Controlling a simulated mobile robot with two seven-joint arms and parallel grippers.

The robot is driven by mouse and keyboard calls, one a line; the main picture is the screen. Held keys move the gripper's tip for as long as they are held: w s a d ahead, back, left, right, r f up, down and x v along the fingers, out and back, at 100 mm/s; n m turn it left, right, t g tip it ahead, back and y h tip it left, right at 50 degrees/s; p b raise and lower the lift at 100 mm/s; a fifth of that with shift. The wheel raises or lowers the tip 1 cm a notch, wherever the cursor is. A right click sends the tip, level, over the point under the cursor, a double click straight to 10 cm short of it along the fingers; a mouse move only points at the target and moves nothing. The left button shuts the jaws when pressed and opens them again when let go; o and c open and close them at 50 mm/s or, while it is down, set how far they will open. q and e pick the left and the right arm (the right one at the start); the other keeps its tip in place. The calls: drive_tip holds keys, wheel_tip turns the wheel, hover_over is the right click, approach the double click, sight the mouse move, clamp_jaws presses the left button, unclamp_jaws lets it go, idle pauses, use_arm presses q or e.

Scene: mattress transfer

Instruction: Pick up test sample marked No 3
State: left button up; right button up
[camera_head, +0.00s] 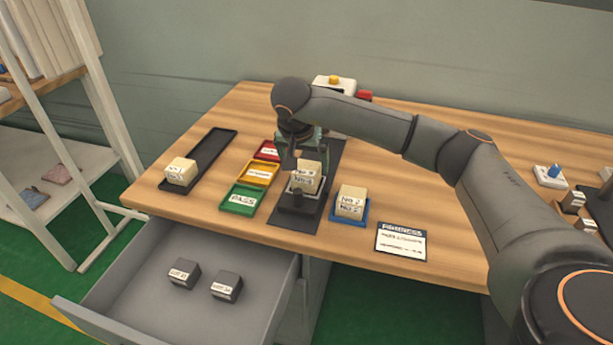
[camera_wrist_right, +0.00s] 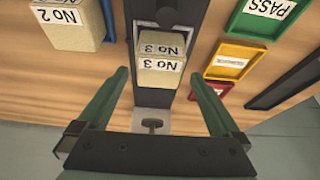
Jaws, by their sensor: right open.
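The tan test sample marked No 3 (camera_wrist_right: 160,72) sits on a dark fixture on the table. It also shows in the head view (camera_head: 306,177), below my right gripper (camera_head: 297,150), where its label is too small to read surely. In the right wrist view my right gripper (camera_wrist_right: 158,80) is open. Its green fingers point toward the sample, one on each side, with gaps between them and the block. Whether the fingertips reach down to its height I cannot tell. My left gripper is not in view.
A block marked No 2 (camera_head: 350,202) stands on a blue tray beside the fixture. Red, yellow and green PASS (camera_head: 243,198) trays lie left. A black tray (camera_head: 214,150) holds another block (camera_head: 180,172). An open drawer (camera_head: 130,290) holds two dark blocks. A sign (camera_head: 401,241) lies right.

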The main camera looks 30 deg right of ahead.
sight(306, 168)
drive_tip(key=shift+x, duration=1.5)
drive_tip(key=shift+s, duration=0.1)
drive_tip(key=shift+c, duration=0.2)
